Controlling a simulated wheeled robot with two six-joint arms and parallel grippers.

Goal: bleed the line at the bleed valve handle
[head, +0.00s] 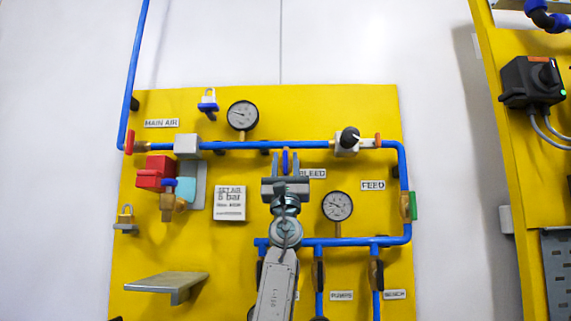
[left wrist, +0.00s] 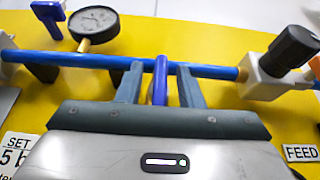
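The bleed valve handle (head: 285,158) is a small blue lever hanging below the upper blue pipe, left of the BLEED label (head: 313,173). My left gripper (head: 286,160) is in front of it, with one finger on each side. In the left wrist view the blue handle (left wrist: 160,80) stands upright between the two grey fingers of my left gripper (left wrist: 159,75). A gap shows on both sides of the handle, so the gripper is open around it and not closed on it. The gripper body hides the handle's lower part. My right gripper is not in view.
A gauge (head: 242,115) sits above the pipe and another gauge (head: 337,206) at lower right. A regulator with a black knob (head: 349,139) is right of the handle. A grey shelf (head: 166,284) juts out at lower left. Blue pipes (head: 330,242) run below.

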